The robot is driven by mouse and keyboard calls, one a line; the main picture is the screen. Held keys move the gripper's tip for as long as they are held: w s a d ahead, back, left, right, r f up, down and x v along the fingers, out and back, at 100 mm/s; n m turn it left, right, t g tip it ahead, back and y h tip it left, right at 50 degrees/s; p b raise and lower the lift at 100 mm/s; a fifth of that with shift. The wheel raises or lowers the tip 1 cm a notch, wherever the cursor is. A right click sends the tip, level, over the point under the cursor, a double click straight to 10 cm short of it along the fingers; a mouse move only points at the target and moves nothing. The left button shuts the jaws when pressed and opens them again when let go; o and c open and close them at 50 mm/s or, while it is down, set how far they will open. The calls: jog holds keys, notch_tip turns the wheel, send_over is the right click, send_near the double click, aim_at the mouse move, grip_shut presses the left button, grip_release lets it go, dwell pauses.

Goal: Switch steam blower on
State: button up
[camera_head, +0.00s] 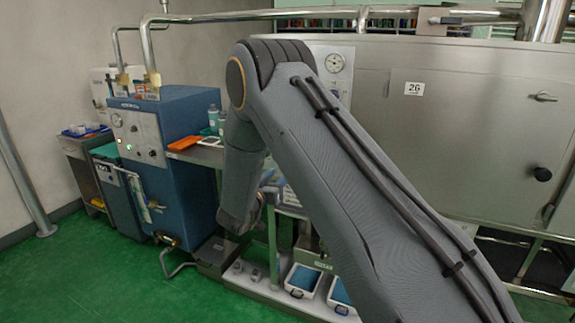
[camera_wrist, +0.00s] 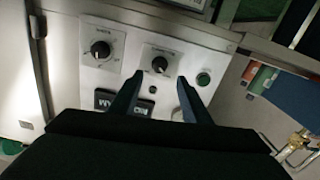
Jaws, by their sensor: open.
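In the wrist view a pale control panel (camera_wrist: 72,75) carries two black rotary knobs. The left knob (camera_wrist: 101,50) sits on a white plate, and the right knob (camera_wrist: 159,65) on a similar plate. A round green button or lamp (camera_wrist: 204,78) is to their right, and a small dark round part (camera_wrist: 152,89) lies below the right knob. I cannot read which control belongs to the steam blower. My gripper (camera_wrist: 159,82) is open and empty, its fingertips on either side of the right knob's lower area. I cannot tell whether they touch the panel. The head view does not show the fingertips clearly.
A blue machine (camera_head: 185,120) with gauges and small lit lamps stands at the left. A large steel cabinet (camera_head: 460,110) fills the right. Blue-lined trays (camera_head: 302,279) sit low beside my arm. Green floor (camera_head: 80,270) is clear at the front left.

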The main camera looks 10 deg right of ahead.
jog(key=p+x, duration=0.1)
jog(key=x, duration=0.6)
jog(key=shift+w+d+p, duration=0.2)
jog(key=shift+w+p, duration=0.05)
jog(key=shift+p, duration=0.15)
jog(key=c, duration=1)
